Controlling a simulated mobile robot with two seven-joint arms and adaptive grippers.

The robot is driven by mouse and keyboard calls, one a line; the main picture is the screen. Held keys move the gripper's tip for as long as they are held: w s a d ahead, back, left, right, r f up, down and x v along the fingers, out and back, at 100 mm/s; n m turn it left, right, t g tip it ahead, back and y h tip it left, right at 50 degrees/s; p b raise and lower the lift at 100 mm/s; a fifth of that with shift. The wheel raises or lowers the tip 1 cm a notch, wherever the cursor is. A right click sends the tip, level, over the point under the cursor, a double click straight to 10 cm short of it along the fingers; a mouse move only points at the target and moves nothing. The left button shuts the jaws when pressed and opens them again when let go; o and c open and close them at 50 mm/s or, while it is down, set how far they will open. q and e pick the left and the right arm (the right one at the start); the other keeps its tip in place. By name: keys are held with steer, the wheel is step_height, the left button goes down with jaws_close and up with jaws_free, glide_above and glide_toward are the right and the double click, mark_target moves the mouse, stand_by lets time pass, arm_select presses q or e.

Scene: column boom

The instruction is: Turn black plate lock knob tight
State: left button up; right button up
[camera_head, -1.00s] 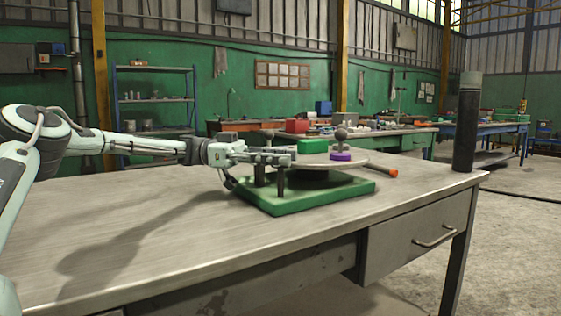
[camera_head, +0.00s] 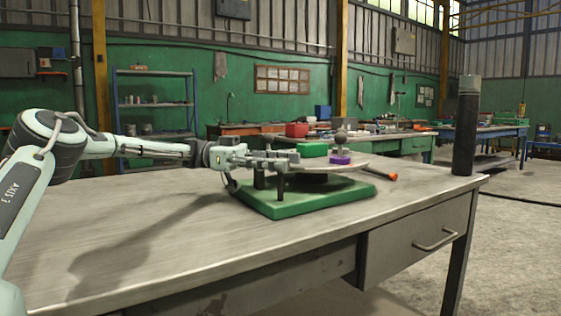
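A green base (camera_head: 300,207) stands on the workbench and carries a round grey plate (camera_head: 352,166) on a dark hub. On the plate are a green block (camera_head: 313,149) and a purple block (camera_head: 341,160), with a dark ball-topped part (camera_head: 340,138) by the purple one. An orange-tipped handle (camera_head: 385,176) sticks out to the right. Two black upright posts (camera_head: 281,187) stand at the base's left side; I cannot tell which dark part is the lock knob. My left gripper (camera_head: 288,159) reaches in from the left, level, just above these posts. Its finger gap and any contact are unclear. My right gripper is out of view.
The metal workbench (camera_head: 150,240) is bare to the left and in front of the base. A dark cylinder (camera_head: 466,128) stands at its right back corner. A drawer (camera_head: 415,240) is below the front edge. Other benches and shelves stand farther back.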

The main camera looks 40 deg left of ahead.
arm_select(q)
steer(key=shift+a, duration=0.1)
steer(key=s+a, duration=0.1)
steer(key=a, duration=0.6)
steer(key=shift+s, duration=0.2)
steer(key=shift+a, duration=0.1)
steer(key=shift+c, duration=0.2)
